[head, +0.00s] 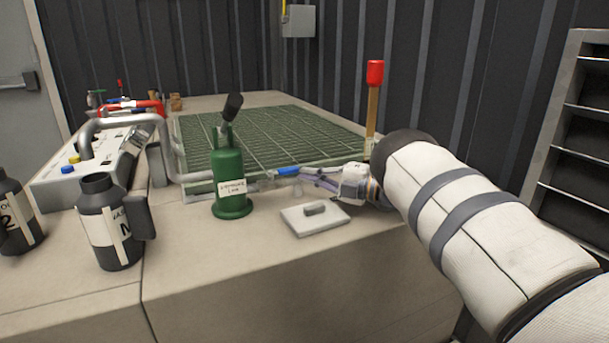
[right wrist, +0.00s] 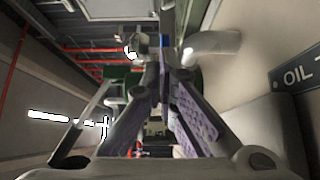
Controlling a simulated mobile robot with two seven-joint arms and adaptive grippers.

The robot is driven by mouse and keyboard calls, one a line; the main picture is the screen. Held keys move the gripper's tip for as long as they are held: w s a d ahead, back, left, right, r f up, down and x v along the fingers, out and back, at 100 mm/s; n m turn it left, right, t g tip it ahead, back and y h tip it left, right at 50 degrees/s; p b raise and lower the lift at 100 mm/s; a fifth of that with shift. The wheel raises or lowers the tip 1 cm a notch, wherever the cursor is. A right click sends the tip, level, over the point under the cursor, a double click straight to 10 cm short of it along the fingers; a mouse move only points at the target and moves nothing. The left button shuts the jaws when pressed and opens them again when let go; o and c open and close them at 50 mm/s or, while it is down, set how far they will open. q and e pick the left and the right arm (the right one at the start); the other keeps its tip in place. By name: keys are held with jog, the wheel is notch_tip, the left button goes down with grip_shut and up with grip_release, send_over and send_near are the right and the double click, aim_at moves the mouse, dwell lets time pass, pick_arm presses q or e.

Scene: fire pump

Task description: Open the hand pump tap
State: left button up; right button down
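A green hand pump (head: 229,172) with a black-gripped lever stands upright on the bench in the head view. A small blue tap handle (head: 288,170) sits on the grey pipework to its right. My right gripper (head: 304,176) reaches in from the right, its fingertips close to the blue handle. In the right wrist view, a narrow blue strip (right wrist: 163,48) shows between the far ends of my purple-padded fingers (right wrist: 160,75). The fingers lie close together there; whether they touch or grip the blue part is unclear. My left gripper is not in view.
A light plate with a grey block (head: 315,213) lies just below the gripper. Black bottles (head: 108,222) stand at the left, near a control box (head: 60,186). A green grid (head: 270,137) lies behind the pump. A red-topped post (head: 374,95) rises behind my wrist.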

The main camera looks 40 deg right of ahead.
jog(key=v, duration=1)
jog(key=shift+s+f, duration=0.1)
jog(key=shift+s, duration=0.25)
